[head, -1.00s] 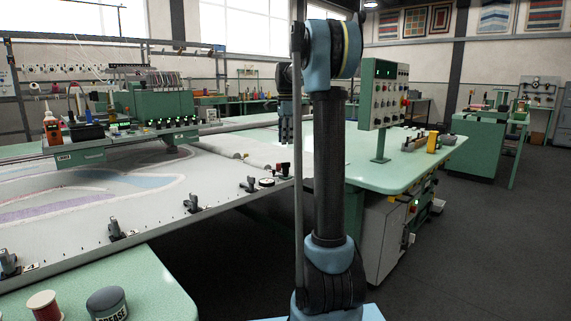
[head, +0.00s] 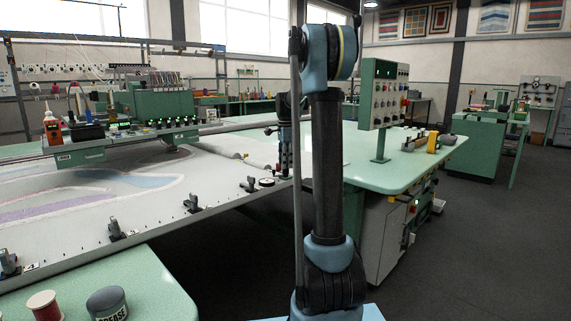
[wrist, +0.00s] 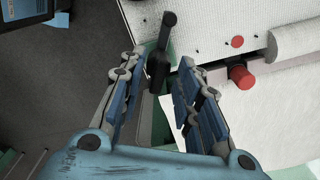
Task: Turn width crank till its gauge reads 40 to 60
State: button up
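A black crank (wrist: 163,48) shows in the wrist view, its handle end between and just beyond my fingertips. I cannot tell whether the fingers touch it. My gripper (wrist: 158,62) is open, with its blue-padded fingers on either side. In the head view my gripper (head: 284,165) points down at the right corner of the frame bed and hides the crank area. A small round gauge with a pale face (head: 266,182) sits on the bed edge just left of it. Its reading is too small to tell.
A red knob (wrist: 241,77) and a red button (wrist: 237,41) lie right of the fingers, beside a white roll (wrist: 295,40). Black clamps (head: 193,203) line the bed's front edge. A green control panel (head: 383,95) stands on the table to the right.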

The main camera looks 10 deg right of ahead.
jog(key=shift+c, duration=0.6)
grip_shut()
jog(key=shift+w, duration=0.1)
jog(key=n, duration=0.3)
jog(key=shift+r, duration=0.1)
jog(key=n, duration=0.4)
jog(key=shift+n, duration=0.3)
jog(key=n, duration=1.1)
jog(key=shift+n, duration=0.3)
